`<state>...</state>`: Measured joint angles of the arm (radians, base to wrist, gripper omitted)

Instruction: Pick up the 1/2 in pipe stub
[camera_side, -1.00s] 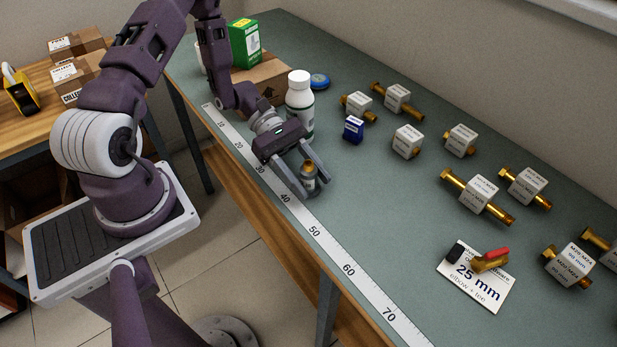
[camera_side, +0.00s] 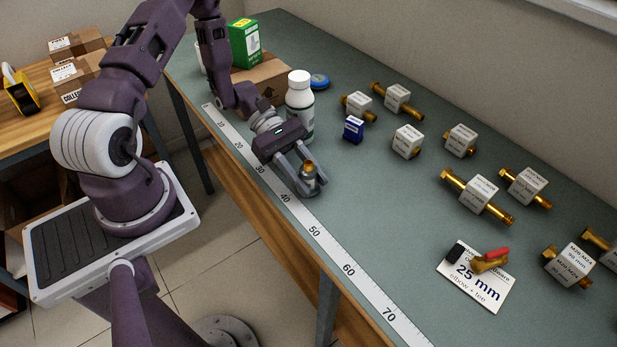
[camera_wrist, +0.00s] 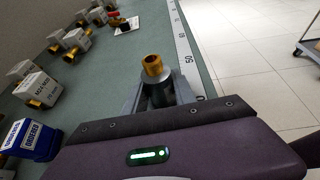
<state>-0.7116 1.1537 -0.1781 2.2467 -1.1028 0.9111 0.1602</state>
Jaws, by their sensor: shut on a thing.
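The pipe stub (camera_side: 308,170) is a short upright piece with a brass-coloured top and a pale band below. It stands near the front edge of the green bench, beside the measuring strip. My gripper (camera_side: 310,182) is low at the bench and shut on the stub, one finger on each side. In the wrist view, the stub's open brass end (camera_wrist: 152,66) shows between the fingertips. The fingers hide its lower part, and I cannot tell whether it touches the bench.
A white bottle (camera_side: 299,100) stands behind my gripper, with a blue box (camera_side: 353,129) to its right. Several brass fittings with white labels, such as one tagged block (camera_side: 478,192), lie to the right. A "25 mm" card (camera_side: 478,284) holds a red-handled valve. Bench between is clear.

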